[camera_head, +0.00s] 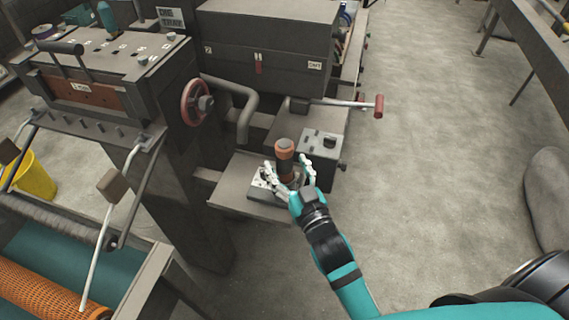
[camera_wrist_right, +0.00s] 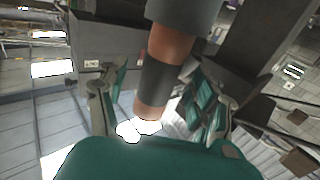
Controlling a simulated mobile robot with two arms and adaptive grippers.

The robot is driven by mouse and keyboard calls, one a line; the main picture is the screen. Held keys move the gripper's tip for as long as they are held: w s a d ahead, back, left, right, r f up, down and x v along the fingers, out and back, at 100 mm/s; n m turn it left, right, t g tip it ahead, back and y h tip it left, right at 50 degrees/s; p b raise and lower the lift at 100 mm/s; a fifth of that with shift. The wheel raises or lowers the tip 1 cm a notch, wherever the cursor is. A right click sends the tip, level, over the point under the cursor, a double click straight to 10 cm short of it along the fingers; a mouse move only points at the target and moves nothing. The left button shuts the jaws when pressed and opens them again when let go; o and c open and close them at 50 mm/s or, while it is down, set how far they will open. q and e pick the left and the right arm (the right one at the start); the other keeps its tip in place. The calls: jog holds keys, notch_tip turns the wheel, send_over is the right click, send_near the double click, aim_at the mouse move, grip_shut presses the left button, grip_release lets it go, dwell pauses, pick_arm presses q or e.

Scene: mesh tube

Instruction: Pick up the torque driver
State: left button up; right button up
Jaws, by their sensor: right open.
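The torque driver (camera_head: 285,158) stands upright on a small holder plate (camera_head: 260,192) on the machine's side shelf. My right gripper (camera_head: 289,168) is open, with one finger on either side of the driver. In the right wrist view the driver (camera_wrist_right: 167,75) rises between the two open fingers (camera_wrist_right: 160,105); I cannot tell whether either finger touches it. The driver's lower end is partly hidden by the gripper in the head view. My left gripper is not in view.
A grey control box (camera_head: 322,146) stands close behind and right of the driver. A crank handle (camera_head: 340,103) juts out above it. A red handwheel (camera_head: 196,102) and a bent pipe (camera_head: 248,110) are to the left.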

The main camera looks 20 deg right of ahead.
jog(key=shift+w+a, duration=0.1)
jog(key=shift+w, duration=1)
jog(key=shift+s, duration=0.1)
jog(key=shift+c, duration=1.2)
jog(key=c, duration=1.1)
jog(key=shift+r, duration=0.15)
grip_shut()
